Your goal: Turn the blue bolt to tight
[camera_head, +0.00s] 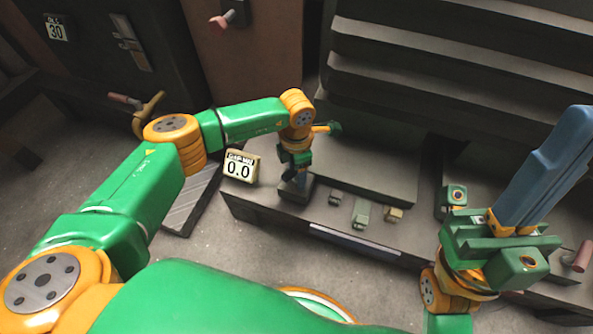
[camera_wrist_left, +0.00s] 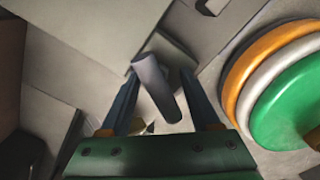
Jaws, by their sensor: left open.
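My left gripper (camera_head: 295,182) points down at the left end of the low grey bench in the head view. In the left wrist view, its two dark blue fingers (camera_wrist_left: 160,88) stand apart, one on each side of a grey-blue cylindrical bolt (camera_wrist_left: 155,82). The bolt looks tilted in that view, with a visible gap to the left finger; contact on the right side is unclear. In the head view the bolt is hidden or too small to make out. My right gripper (camera_head: 545,165) is at the right, its long blue fingers raised and overlapping, so its opening is unclear.
A small sign (camera_head: 239,167) reading "GAP MM 0.0" stands left of my left gripper. Several small blocks (camera_head: 361,213) sit on the bench (camera_head: 270,212) to its right. A stepped dark structure (camera_head: 440,75) rises behind. A red-handled knob (camera_head: 577,258) is at far right.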

